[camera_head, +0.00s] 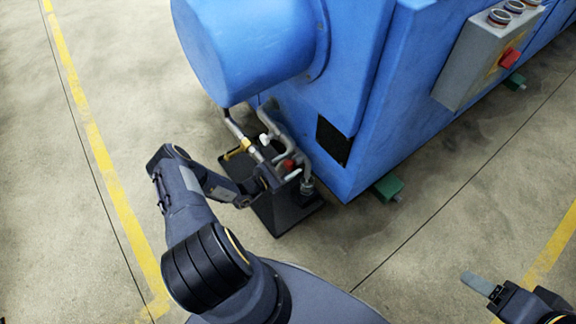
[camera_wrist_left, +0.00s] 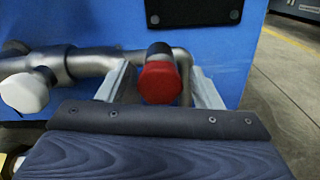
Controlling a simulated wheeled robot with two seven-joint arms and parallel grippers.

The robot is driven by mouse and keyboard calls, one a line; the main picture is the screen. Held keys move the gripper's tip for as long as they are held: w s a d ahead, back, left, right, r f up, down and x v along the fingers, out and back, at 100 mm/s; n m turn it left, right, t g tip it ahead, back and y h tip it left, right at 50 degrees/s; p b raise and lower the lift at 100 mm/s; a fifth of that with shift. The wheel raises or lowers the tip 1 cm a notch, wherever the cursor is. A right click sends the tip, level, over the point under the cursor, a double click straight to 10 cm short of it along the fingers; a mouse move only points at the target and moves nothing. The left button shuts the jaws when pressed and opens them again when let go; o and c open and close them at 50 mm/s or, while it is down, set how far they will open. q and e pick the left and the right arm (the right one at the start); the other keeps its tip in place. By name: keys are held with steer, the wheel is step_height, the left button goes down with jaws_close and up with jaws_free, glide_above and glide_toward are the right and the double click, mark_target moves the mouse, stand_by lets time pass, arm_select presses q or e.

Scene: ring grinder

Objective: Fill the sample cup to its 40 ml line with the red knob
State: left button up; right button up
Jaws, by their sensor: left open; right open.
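The red knob (camera_head: 288,165) sits on the pipework at the foot of the blue machine. In the left wrist view the red knob (camera_wrist_left: 160,82) faces the camera on a short dark stem. My left gripper (camera_head: 286,166) is open, with one finger on each side of the knob. Small gaps show between the knob and both fingers, so the jaws are not closed on it. My right gripper (camera_head: 479,284) is open and empty, low at the right, far from the knob. I cannot make out the sample cup in either view.
A white knob (camera_wrist_left: 24,92) is on the pipe left of the red one. A yellow handle (camera_head: 237,150) is also on the pipework. The blue machine (camera_head: 372,130) blocks the far side.

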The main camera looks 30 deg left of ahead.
arm_select(q)
steer(key=c, duration=1)
steer(key=n+b, duration=0.1)
steer(key=n, duration=0.1)
steer(key=shift+f+n+b, duration=0.15)
steer(key=shift+n+b, duration=0.2)
steer(key=shift+n, duration=0.05)
steer(key=n+b, duration=0.1)
steer(key=n, duration=0.2)
steer(key=shift+n, duration=0.3)
steer(key=n+b, duration=0.1)
steer(key=n, duration=0.2)
steer(key=shift+b, duration=0.3)
steer(key=shift+a+n+b, duration=0.1)
steer(key=shift+n+b, duration=0.3)
steer(key=shift+n, duration=1.4)
